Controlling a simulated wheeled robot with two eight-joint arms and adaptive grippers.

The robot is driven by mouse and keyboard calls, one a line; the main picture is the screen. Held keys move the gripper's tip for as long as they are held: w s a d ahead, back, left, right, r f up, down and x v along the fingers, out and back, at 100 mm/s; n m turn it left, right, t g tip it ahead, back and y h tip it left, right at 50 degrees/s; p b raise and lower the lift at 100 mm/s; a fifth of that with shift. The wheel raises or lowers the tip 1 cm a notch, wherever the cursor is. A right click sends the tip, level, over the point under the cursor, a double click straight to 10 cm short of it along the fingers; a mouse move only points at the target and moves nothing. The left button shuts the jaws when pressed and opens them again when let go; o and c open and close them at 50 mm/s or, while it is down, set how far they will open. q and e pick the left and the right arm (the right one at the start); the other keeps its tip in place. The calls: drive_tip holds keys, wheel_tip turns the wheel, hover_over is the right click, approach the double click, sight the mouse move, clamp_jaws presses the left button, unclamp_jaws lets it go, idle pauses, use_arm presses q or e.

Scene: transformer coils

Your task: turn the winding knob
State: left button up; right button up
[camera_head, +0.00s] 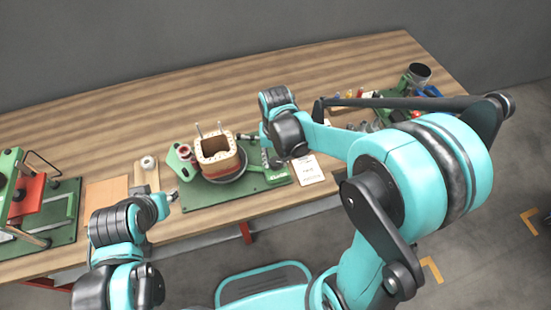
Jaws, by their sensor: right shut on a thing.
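The winding machine stands on a green base plate (262,183) near the middle of the bench. It carries a squarish reddish-brown coil (215,163) with pale upright pins, between green side supports. My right gripper (246,137) reaches in from the right to the right side of the machine, beside the coil. It is shut on the winding knob, which is small and mostly hidden by the gripper and wrist. My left gripper (173,196) is low, left of the base plate and apart from the coil. Its fingers are too small to read.
A green and red press (25,195) stands at the far left. A pale roll (148,163) and a brown board (106,191) lie left of the machine. A white card (309,171) lies to its right. Tools and a dark cup (419,72) crowd the right end. The back of the wooden bench (150,110) is clear.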

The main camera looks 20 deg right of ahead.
drive_tip(key=o, duration=1.2)
drive_tip(key=shift+c, duration=0.2)
wheel_tip(320, 180, up, 12)
drive_tip(key=n+t, duration=0.2)
drive_tip(key=t, duration=0.4)
approach(276, 161)
drive_tip(key=s+d+r, duration=0.3)
drive_tip(key=s+d, duration=0.1)
drive_tip(key=shift+s+d+f+t, duration=0.25)
drive_tip(key=shift+f+t, duration=0.1)
drive_tip(key=shift+t, duration=0.25)
